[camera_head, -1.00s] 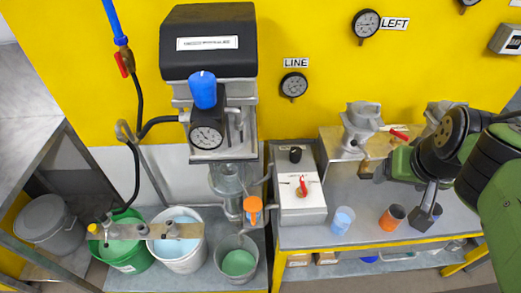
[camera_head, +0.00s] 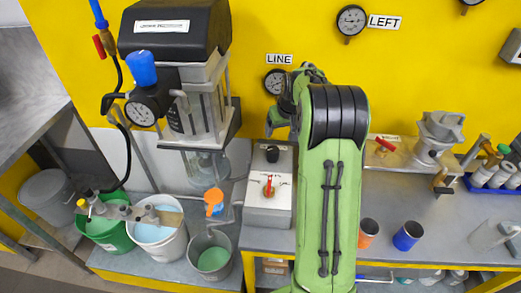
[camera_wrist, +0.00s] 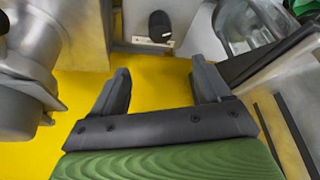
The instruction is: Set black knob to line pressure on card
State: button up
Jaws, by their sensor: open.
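The black knob (camera_head: 272,153) stands on top of a grey box (camera_head: 265,216), behind a white plate (camera_head: 281,203) with a red lever (camera_head: 269,187). A round black knob (camera_wrist: 159,26) with a white label is also in the wrist view, beyond my fingertips. My gripper (camera_wrist: 163,85) is open and empty, its two dark fingers apart over yellow. In the head view, dark parts of my arm's end are near the LINE gauge (camera_head: 275,81), and my green arm hides part of the area. Writing on the white plate is too small to read; I cannot tell which label is the card.
A black-topped machine (camera_head: 176,28) with a blue knob (camera_head: 141,69) stands left of the box. A metal fitting (camera_wrist: 27,65) is at the left of the wrist view. An orange cup (camera_head: 368,232) and a blue cup (camera_head: 407,236) stand on the bench at right.

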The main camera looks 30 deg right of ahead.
aim_at(273, 149)
jog(key=b+x, duration=0.1)
jog(key=x, duration=1.4)
jog(key=shift+f, duration=0.2)
jog(key=shift+a, duration=0.1)
jog(key=c, duration=1)
